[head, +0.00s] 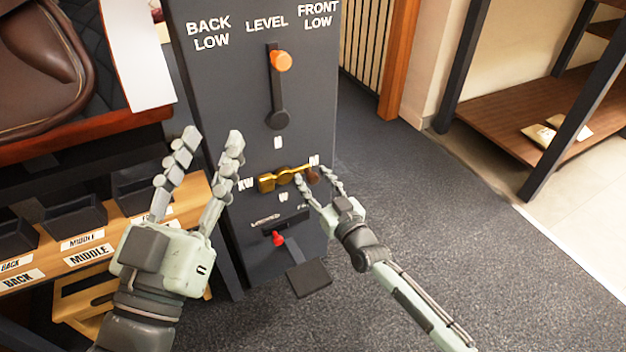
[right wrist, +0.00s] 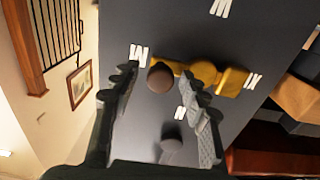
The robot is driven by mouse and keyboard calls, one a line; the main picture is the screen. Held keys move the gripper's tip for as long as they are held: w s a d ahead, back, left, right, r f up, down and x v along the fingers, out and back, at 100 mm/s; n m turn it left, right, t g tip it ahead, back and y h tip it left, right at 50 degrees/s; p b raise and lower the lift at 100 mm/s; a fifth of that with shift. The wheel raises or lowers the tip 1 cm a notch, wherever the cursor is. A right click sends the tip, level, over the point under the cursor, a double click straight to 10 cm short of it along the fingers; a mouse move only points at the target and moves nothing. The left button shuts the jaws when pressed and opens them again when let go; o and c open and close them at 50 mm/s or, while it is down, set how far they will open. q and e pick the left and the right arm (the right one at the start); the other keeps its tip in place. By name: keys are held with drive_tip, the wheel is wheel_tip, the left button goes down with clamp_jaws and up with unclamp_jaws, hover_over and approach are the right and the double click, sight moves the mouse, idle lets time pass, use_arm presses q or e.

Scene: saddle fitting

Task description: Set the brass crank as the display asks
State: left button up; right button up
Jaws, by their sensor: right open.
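The brass crank (head: 284,177) sits on the front of the dark panel (head: 200,90). Its arm lies roughly level, with the brown knob (head: 312,175) at the right end near the M mark (head: 314,160). My left gripper (head: 213,138) is open and empty, left of the crank. I cannot make out the display.
A lever with an orange knob (head: 281,61) points up towards LEVEL. A small red-tipped lever (head: 278,239) is below the crank. A brown saddle (head: 40,70) and labelled wooden bins (head: 90,245) are at left. Carpet (head: 480,250) is clear at right, before a shelf (head: 530,100).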

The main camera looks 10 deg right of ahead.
drive_tip(key=shift+w+a, duration=0.1)
drive_tip(key=shift+w, duration=0.3)
clamp_jaws()
